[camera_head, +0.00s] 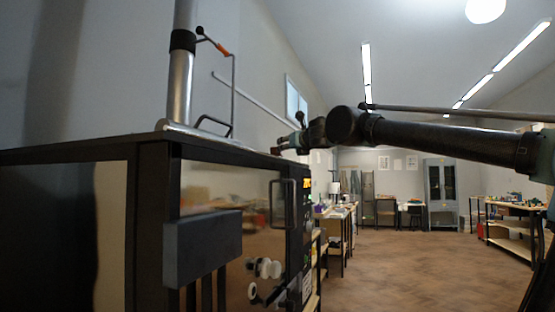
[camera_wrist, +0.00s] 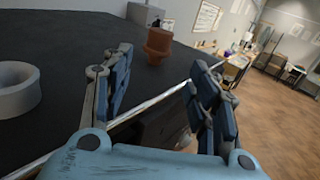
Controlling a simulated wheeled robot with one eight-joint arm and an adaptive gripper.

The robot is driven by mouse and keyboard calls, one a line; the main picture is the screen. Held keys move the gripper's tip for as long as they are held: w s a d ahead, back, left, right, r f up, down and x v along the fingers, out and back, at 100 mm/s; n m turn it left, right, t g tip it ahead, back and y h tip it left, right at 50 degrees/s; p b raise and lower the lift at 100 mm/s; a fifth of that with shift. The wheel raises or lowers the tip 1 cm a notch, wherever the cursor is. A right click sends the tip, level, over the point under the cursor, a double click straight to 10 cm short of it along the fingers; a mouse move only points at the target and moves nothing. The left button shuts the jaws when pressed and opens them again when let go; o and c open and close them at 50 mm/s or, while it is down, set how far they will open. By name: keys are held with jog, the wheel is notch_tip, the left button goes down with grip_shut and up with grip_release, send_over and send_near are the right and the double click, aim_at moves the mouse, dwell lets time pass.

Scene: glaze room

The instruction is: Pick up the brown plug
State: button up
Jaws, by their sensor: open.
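The brown plug (camera_wrist: 158,42) stands upright on the dark flat top (camera_wrist: 75,50) in the wrist view, near that top's edge. In the head view my gripper (camera_head: 288,143) is just above the far right corner of the dark cabinet (camera_head: 150,225); the plug cannot be clearly made out there.
A thick white ring (camera_wrist: 18,92) lies on the dark top at left in the wrist view. A light grey block (camera_wrist: 143,13) is behind the plug. A metal pipe (camera_head: 180,85) rises from the cabinet in the head view. Open wooden floor (camera_head: 410,260) lies to the right.

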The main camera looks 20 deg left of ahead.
aim_at(276, 156)
jog(key=shift+o, duration=0.6)
jog(key=shift+a, duration=0.15)
jog(key=x, duration=1.1)
jog(key=shift+x, duration=3.1)
jog(key=shift+w+f, duration=0.1)
jog(key=shift+f, duration=0.05)
jog(key=c, duration=1.2)
